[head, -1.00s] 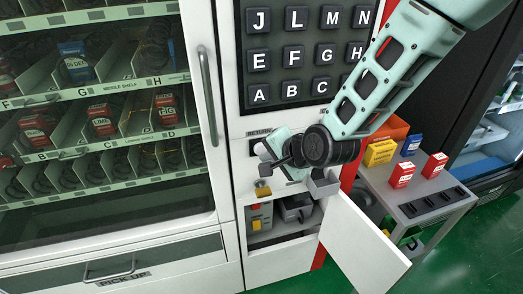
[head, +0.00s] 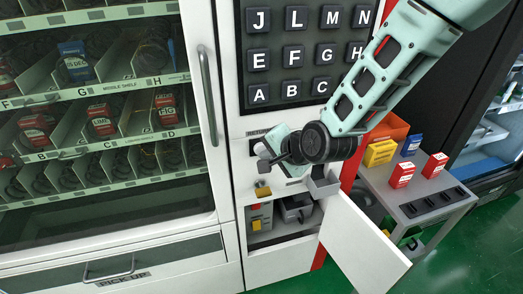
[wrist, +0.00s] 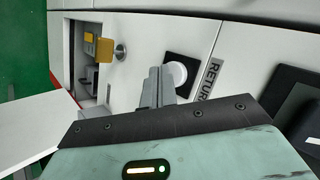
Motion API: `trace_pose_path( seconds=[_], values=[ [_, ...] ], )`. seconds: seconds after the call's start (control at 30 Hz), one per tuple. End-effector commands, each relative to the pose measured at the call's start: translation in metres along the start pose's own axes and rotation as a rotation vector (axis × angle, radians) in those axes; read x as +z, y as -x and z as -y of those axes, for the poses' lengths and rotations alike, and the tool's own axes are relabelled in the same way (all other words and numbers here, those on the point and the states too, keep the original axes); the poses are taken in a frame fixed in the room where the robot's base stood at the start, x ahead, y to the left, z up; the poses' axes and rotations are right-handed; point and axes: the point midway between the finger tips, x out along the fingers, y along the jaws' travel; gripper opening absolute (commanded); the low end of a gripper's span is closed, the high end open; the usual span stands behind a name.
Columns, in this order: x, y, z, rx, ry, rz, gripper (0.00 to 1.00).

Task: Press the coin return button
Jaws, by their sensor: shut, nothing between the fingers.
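The coin return button is a round white button (wrist: 178,73) on a black square plate (wrist: 190,62), next to the RETURN label (wrist: 211,79) in the wrist view. My gripper (wrist: 161,73) is shut and empty. Its fingertips overlap the left edge of the button in that view; I cannot tell whether they touch it.
A letter keypad (head: 305,50) is above. Below, a small door (head: 362,240) stands open beside a compartment (head: 285,215). A yellow padlock-like piece (wrist: 103,49) sticks out near the button. A side table (head: 420,200) with small boxes stands at the right.

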Motion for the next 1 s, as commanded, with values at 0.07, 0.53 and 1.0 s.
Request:
trace_pose_path(
  seconds=[0.07,0.53,1.0],
  values=[
    [-0.0004,-0.0005,0.0003,0.0,0.0,0.0,0.0],
    [-0.0033,-0.0043,0.0034,-0.001,0.0,-0.001,0.0],
    [-0.0049,-0.0063,0.0047,-0.001,0.0,-0.001,0.0]
  ],
)
